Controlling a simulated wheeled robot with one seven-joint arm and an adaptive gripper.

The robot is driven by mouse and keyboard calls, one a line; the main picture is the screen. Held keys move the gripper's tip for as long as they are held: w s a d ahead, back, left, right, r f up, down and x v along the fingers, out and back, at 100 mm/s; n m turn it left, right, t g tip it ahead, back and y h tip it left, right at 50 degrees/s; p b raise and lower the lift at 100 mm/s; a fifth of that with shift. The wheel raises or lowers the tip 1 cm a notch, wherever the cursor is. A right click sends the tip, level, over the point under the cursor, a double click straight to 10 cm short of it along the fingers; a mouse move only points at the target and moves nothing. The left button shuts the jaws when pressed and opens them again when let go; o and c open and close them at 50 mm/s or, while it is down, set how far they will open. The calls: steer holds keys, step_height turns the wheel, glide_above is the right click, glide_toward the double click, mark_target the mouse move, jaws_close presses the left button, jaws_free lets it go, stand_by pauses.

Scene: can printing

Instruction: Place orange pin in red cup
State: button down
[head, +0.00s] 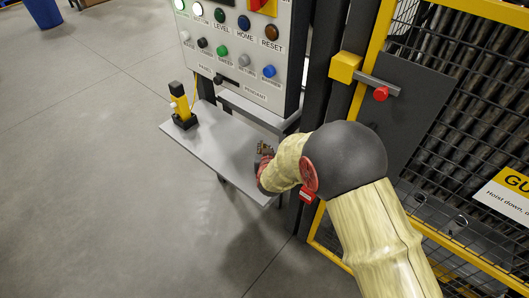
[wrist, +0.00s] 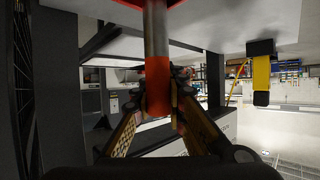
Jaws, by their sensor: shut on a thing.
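My gripper (wrist: 158,98) is shut on the orange pin. The pin's orange-red end (wrist: 158,85) is between the fingers in the wrist view, and a grey metal shaft (wrist: 155,30) runs from it to the top edge. In the head view my gripper (head: 264,150) is over the right end of the grey shelf, partly hidden by my wrist, and the pin cannot be made out there. I cannot identify the red cup. A small red thing with a pale mark (head: 307,196) shows below my arm, but I cannot tell what it is.
The grey shelf (head: 225,150) is under the button panel (head: 245,45). A yellow-and-black device (head: 182,105) stands at its left end, and shows inverted in the wrist view (wrist: 261,75). A yellow-framed mesh guard (head: 450,130) is at right. Open floor lies left.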

steer(key=shift+f, duration=0.35)
steer(key=shift+f, duration=0.2)
steer(key=c, duration=1.8)
jaws_free()
